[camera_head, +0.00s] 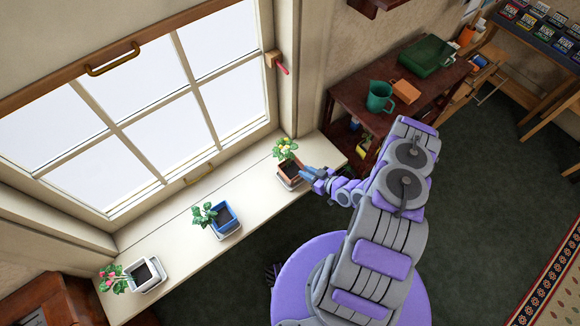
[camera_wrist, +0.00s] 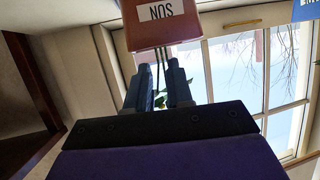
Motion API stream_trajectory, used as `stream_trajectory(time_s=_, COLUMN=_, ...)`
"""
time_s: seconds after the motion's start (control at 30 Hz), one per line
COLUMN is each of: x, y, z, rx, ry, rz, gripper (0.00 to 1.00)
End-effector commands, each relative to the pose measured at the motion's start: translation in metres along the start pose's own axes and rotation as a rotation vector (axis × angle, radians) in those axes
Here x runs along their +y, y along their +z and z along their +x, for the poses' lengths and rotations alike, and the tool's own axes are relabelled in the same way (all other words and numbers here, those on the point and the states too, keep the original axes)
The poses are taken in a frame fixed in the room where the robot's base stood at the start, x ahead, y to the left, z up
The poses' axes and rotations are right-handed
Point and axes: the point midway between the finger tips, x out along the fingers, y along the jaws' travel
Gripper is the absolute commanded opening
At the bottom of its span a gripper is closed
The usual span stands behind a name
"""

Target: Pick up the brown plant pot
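The brown plant pot (camera_head: 291,170) with a yellow-flowered green plant stands on a pale saucer at the right end of the windowsill (camera_head: 257,199). In the wrist view the pot (camera_wrist: 160,30) is upside down at the top, with a white "SUN" label. My gripper (camera_head: 308,173) is at the pot's right side in the head view. In the wrist view my gripper's two dark fingers (camera_wrist: 158,72) are apart, just short of the pot's rim in the picture. Thin stems and a leaf show between them. I cannot tell whether the fingers touch the pot.
A blue pot (camera_head: 223,218) and a white pot (camera_head: 146,273), both planted, stand further left on the sill. The window (camera_head: 150,110) is behind them.

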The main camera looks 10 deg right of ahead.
Motion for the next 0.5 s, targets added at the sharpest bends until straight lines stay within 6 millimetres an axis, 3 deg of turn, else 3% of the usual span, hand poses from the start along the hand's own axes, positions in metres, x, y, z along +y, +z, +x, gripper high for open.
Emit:
stream_trajectory(time_s=0.13, x=0.0, y=0.001, z=0.022, rx=0.001, ry=-0.002, rz=-0.003, gripper=0.21)
stream_trajectory(time_s=0.5, x=0.0, y=0.0, z=0.046, rx=0.003, ry=-0.002, rz=-0.003, gripper=0.21)
